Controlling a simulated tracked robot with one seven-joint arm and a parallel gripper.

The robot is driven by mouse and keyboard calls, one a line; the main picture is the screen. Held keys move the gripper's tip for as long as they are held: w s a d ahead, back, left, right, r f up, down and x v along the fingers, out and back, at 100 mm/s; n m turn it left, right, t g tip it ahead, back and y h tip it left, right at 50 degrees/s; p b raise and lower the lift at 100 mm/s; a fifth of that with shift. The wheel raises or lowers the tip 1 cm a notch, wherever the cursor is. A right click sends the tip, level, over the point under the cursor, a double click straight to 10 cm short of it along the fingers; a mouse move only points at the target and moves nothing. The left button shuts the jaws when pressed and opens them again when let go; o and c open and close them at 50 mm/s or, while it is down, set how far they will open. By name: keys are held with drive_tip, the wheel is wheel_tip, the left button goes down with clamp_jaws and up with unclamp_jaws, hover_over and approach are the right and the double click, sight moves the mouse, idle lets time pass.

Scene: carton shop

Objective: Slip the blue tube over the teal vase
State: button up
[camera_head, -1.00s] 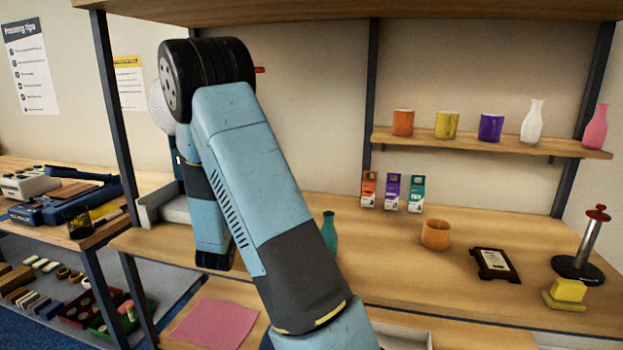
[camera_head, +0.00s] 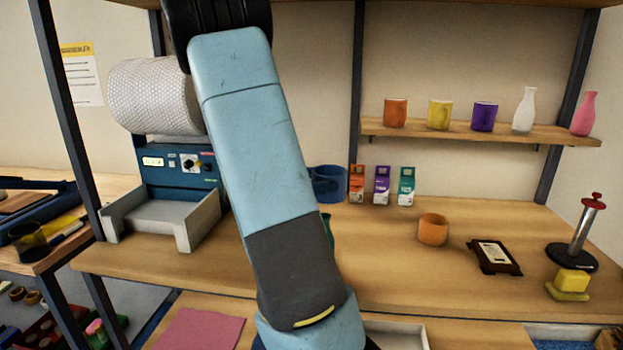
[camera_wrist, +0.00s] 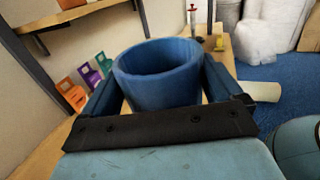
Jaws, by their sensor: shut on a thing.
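My gripper (camera_wrist: 158,85) is shut on the blue tube (camera_wrist: 158,90), with one finger on each side of it in the wrist view. The tube is short, wide and hollow, and its open round end shows. In the head view the blue tube (camera_head: 328,184) shows just right of my arm, in front of the back wall; my arm hides most of the gripper. The teal vase (camera_head: 329,228) stands on the bench, and only a thin sliver shows past my arm's right edge, below the tube. The vase does not show in the wrist view.
Three small cartons (camera_head: 382,186) stand at the back of the bench. An orange ring-like cup (camera_head: 433,229) and a dark framed card (camera_head: 494,256) lie to the right. A blue machine with a white roll (camera_head: 155,95) stands left. Mugs and vases line the upper shelf (camera_head: 560,136).

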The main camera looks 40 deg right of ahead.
drive_tip(key=shift+w+a+f, duration=0.25)
drive_tip(key=shift+f, duration=9.9)
drive_tip(key=o, duration=0.7)
drive_tip(key=shift+c, duration=0.2)
drive_tip(key=shift+r, duration=0.15)
drive_tip(key=shift+r, duration=4.85)
